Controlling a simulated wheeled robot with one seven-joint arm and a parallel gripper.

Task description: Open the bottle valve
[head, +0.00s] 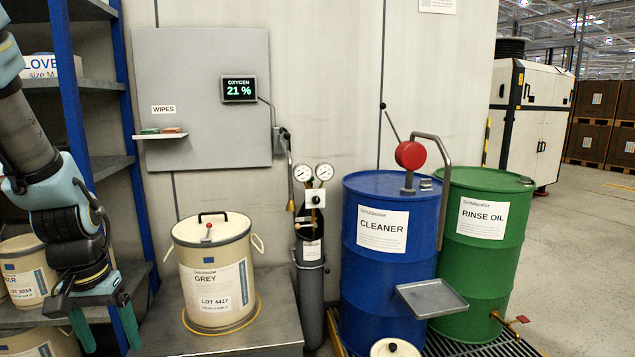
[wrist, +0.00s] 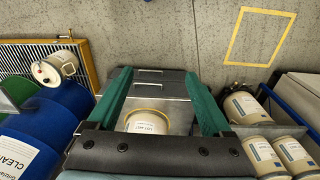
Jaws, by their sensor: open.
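A dark grey gas bottle (head: 310,275) stands upright between the cream GREY pail and the blue drum in the head view. Two round white gauges (head: 314,172) sit at its top. Under them is a dark fitting with a small knob (head: 315,199); its open or shut state cannot be told. My gripper (head: 104,322) hangs low at the left, well apart from the bottle, with its green fingers spread and nothing between them. The wrist view shows the open fingers (wrist: 160,85) from above, with a cream pail (wrist: 147,122) below. I cannot make out the bottle there.
The cream GREY pail (head: 213,270) stands on a metal bench (head: 265,335) between my gripper and the bottle. A blue CLEANER drum (head: 385,270) with a red-headed pump (head: 410,155) stands right of the bottle, beside a green RINSE OIL drum (head: 485,245). Blue-framed shelving (head: 70,90) is at left.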

